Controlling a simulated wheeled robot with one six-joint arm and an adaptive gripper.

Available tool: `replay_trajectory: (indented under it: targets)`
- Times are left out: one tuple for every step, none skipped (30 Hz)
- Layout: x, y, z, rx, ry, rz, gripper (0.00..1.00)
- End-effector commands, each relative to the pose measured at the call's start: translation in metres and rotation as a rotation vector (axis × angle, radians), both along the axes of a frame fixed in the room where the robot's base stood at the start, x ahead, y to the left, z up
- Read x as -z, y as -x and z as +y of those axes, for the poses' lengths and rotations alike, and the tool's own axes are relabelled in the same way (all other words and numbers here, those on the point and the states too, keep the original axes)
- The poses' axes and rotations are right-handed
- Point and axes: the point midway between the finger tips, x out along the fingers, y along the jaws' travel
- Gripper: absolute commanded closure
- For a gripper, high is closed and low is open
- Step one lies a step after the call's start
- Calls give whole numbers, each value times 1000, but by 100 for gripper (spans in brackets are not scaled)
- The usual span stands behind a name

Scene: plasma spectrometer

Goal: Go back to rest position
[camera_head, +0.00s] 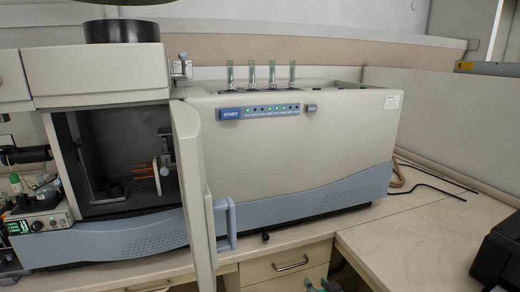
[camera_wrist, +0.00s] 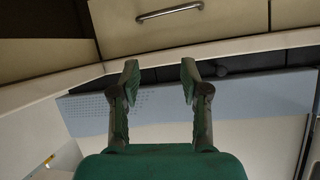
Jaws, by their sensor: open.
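My gripper (camera_wrist: 160,78) is open, with its two green-padded fingers apart and nothing between them in the wrist view. In the head view only the tips of my gripper (camera_head: 322,286) show at the bottom edge, in front of the drawers and below the bench top. The plasma spectrometer (camera_head: 300,145) stands on the bench, a large beige and blue machine. Its chamber door (camera_head: 195,185) on the left stands open, showing a dark chamber (camera_head: 118,160). My gripper appears apart from the machine and holds nothing.
A drawer with a metal handle (camera_head: 290,265) is under the bench; a drawer handle (camera_wrist: 170,11) also shows in the wrist view. Several clear green tubes (camera_head: 271,73) stand upright on the machine. The bench right of it (camera_head: 415,235) is mostly clear, with a black device (camera_head: 497,255) at the right edge.

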Motion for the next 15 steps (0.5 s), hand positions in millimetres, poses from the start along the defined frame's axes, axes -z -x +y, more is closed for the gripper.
replay_trajectory:
  targets:
    - [18, 19, 0, 9, 1, 3, 54]
    - [25, 28, -1, 16, 2, 0, 54]
    - [35, 41, -1, 24, 3, -3, 54]
    - [42, 51, -2, 30, 3, -5, 54]
    - [49, 61, -2, 35, 4, -8, 54]
    - [57, 74, -3, 43, 6, -12, 54]
    - [63, 85, -3, 48, 7, -13, 54]
    - [68, 95, -3, 54, 9, -17, 54]
    - [75, 109, -4, 61, 12, -21, 54]
    - [80, 120, -4, 65, 14, -23, 54]
    - [84, 130, -5, 70, 15, -26, 54]
    - [90, 144, -5, 76, 18, -30, 54]
    - [94, 155, -6, 81, 19, -32, 54]
    - [98, 166, -6, 85, 22, -35, 54]
    - [101, 181, -7, 91, 25, -40, 54]
